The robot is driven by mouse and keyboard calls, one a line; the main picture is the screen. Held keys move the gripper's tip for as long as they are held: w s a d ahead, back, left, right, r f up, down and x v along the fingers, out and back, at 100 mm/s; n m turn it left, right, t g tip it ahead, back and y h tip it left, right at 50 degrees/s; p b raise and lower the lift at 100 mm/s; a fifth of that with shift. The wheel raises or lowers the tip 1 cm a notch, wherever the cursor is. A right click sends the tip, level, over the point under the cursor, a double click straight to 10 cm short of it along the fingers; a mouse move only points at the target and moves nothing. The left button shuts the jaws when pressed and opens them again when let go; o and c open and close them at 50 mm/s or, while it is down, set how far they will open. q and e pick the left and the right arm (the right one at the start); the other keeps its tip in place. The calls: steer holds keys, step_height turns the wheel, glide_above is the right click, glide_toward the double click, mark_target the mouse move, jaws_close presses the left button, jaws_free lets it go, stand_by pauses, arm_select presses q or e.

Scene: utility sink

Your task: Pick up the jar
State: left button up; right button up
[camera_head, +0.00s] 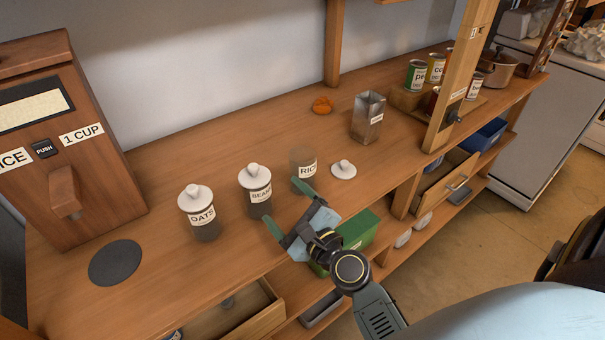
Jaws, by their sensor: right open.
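Three labelled jars stand in a row on the wooden counter (130,290). The OATS jar (203,220) and the BEANS jar (260,199) have white knobbed lids on. The RICE jar (303,160) is open at the top, and a white lid (343,170) lies on the counter just right of it. My right gripper (287,207) is open and empty at the counter's front edge, in front of and between the BEANS and RICE jars. One finger points toward the RICE jar's lower part; whether it touches cannot be told. My left gripper is out of view.
A wooden dispenser (60,150) stands at the left, with a dark round pad (116,263) before it. A metal canister (368,118) and an orange object (322,105) are behind. A wooden post (462,70) rises at right. An open drawer (235,315) and green box (360,232) are below.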

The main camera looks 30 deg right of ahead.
steer(key=d+f+m+h, duration=0.1)
steer(key=d+m+h, duration=0.1)
steer(key=m, duration=0.2)
steer(key=d+m+h, duration=0.3)
steer(key=m, duration=0.1)
steer(key=w+d+f+m+g+h, duration=0.1)
steer(key=d+m+h, duration=0.1)
steer(key=m, duration=0.3)
steer(key=shift+w+d+f, duration=0.1)
steer(key=shift+d+f, duration=0.2)
steer(key=shift+f, duration=0.05)
steer(key=shift+w+d+m+h, duration=0.3)
steer(key=shift+h, duration=0.1)
glide_toward(300, 157)
steer(key=x, duration=0.3)
steer(key=shift+w+d+p, duration=0.1)
steer(key=shift+d+p, duration=0.2)
steer(key=shift+p, duration=0.05)
steer(key=x, duration=0.5)
steer(key=shift+w+a+f+b, duration=0.1)
steer(key=shift+w+f+b, duration=0.1)
steer(key=shift+w+b, duration=0.15)
steer(key=c, duration=1.1)
steer(key=shift+c, duration=0.6)
steer(key=shift+r, duration=0.15)
